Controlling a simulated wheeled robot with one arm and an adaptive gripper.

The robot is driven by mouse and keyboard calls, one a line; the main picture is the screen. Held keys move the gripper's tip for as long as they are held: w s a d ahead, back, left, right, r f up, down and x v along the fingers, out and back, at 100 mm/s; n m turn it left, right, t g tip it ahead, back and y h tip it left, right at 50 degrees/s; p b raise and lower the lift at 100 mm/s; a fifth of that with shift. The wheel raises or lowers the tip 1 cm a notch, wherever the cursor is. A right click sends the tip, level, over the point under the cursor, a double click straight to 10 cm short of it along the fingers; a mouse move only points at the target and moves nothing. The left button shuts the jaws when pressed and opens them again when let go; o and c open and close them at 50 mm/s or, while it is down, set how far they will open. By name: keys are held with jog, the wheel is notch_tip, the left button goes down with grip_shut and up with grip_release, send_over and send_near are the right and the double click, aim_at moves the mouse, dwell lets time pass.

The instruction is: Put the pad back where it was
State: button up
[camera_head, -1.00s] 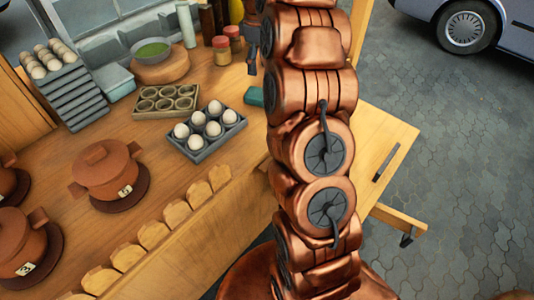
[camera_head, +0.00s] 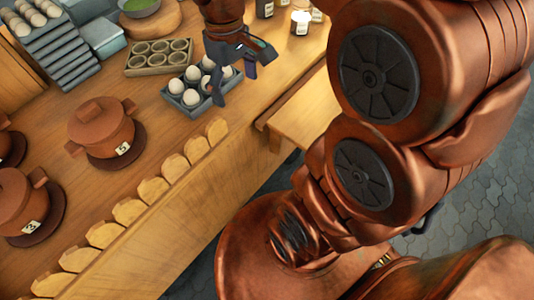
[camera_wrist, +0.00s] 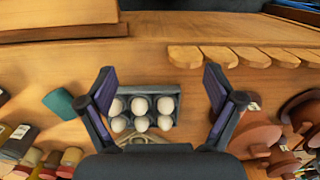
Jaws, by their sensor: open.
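A small teal pad (camera_wrist: 60,103) lies flat on the wooden counter (camera_wrist: 60,135), left of the egg tray in the wrist view. In the head view the pad (camera_head: 263,48) is mostly hidden behind my gripper. My gripper (camera_head: 234,80) is over the counter by the egg tray. In the wrist view my gripper (camera_wrist: 158,76) is open and empty, its two fingers spread either side of the egg tray, with the pad outside the left finger.
The grey egg tray (camera_head: 172,99) holds several white eggs. A muffin-like mould (camera_head: 135,66) stands beside it. Lidded clay pots (camera_head: 101,126) on round mats stand left. Jars (camera_wrist: 22,142) stand near the pad. Scalloped wooden pieces (camera_head: 173,166) line the front edge.

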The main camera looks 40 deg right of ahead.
jog(key=s+a+f+m, duration=0.1)
jog(key=s+f, duration=0.1)
jog(key=s, duration=0.5)
jog(key=s+a+f+m, duration=0.2)
jog(key=s, duration=0.6)
jog(key=shift+s+a+f+g, duration=0.25)
jog(key=shift+a+f+g, duration=0.05)
jog(key=shift+r, duration=0.1)
notch_tip(320, 180, up, 4)
jog(key=p, duration=0.4)
jog(key=shift+r+p, duration=0.2)
jog(key=shift+p, duration=0.1)
